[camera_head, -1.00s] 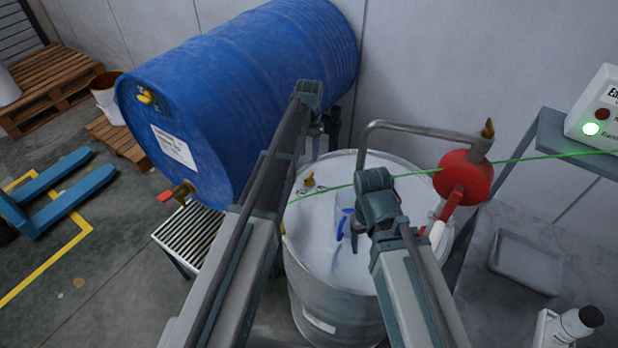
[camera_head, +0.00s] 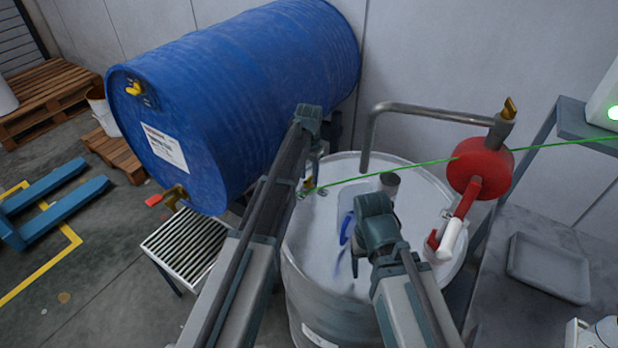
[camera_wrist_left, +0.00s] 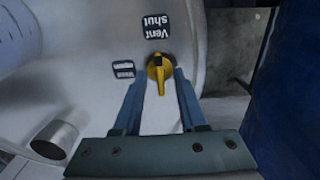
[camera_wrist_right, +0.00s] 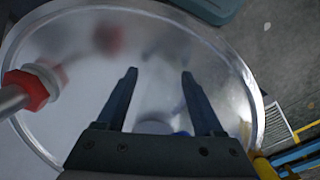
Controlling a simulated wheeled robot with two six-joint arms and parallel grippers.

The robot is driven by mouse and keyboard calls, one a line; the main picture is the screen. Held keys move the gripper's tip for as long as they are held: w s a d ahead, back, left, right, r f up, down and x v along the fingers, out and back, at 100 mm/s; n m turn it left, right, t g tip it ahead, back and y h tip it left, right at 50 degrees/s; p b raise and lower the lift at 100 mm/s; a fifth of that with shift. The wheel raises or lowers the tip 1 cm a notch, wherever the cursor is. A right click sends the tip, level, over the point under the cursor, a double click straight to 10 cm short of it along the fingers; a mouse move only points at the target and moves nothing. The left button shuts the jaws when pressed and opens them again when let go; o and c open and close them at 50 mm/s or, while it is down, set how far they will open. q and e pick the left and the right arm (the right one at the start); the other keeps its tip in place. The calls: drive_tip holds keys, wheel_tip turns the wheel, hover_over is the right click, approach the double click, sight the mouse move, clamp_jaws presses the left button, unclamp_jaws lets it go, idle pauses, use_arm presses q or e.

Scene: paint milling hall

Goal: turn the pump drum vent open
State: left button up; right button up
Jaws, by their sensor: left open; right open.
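The pump drum (camera_head: 330,290) is a silver drum with a pale lid in the middle of the head view. Its vent is a small yellow lever (camera_wrist_left: 158,72) beside an upside-down "Vent shut" label (camera_wrist_left: 155,26) in the left wrist view. The vent also shows, partly hidden, in the head view (camera_head: 309,184). My left gripper (camera_wrist_left: 160,85) is open, with one finger on each side of the yellow lever; I cannot tell whether either touches it. My right gripper (camera_wrist_right: 160,78) is open and empty above the lid; its fingers are partly hidden in the head view.
A red pump (camera_head: 480,165) with a bent grey pipe (camera_head: 430,112) rises at the lid's right side. A large blue drum (camera_head: 235,95) lies behind and left. A grey tray (camera_head: 548,266) lies at right.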

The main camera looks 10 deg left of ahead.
use_arm(q)
clamp_jaws()
drive_tip(key=shift+n, duration=0.4)
drive_tip(key=n, duration=0.8)
drive_tip(key=shift+n, duration=0.3)
drive_tip(key=n, duration=0.4)
drive_tip(key=shift+n, duration=2.4)
